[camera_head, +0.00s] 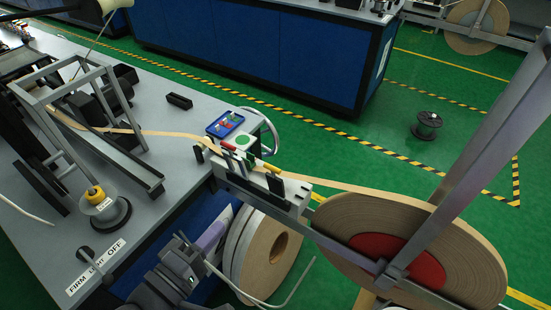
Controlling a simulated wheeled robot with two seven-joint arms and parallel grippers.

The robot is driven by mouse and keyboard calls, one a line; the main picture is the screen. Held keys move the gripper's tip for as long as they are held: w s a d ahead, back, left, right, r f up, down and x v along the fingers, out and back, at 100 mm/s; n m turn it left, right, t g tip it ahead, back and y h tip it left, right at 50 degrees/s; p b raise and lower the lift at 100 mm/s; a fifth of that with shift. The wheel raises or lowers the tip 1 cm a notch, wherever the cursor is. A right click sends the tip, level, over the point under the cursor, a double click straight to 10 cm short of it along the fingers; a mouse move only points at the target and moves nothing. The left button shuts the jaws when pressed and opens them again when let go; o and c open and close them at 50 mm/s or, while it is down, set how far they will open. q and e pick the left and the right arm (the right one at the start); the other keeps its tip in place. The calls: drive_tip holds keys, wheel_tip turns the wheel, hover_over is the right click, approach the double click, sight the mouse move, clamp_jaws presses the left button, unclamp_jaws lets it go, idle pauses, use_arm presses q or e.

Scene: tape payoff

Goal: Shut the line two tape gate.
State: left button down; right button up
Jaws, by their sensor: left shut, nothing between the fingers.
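The tape gate looks to be the grey bracket (255,188) with upright black plates at the bench's right edge. Small red, green and white parts sit at its top. I cannot tell whether it stands open or shut. A tan tape (165,134) runs from the bench through this bracket to the large reel (430,235) at the right. My left gripper (219,228) is shut and empty, below and left of the bracket and apart from it, beside the bench's edge. My right gripper does not show.

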sight(271, 170)
use_arm(q)
drive_tip(key=b+x, duration=0.2)
drive_tip(key=x, duration=1.2)
drive_tip(key=shift+s+r, duration=0.1)
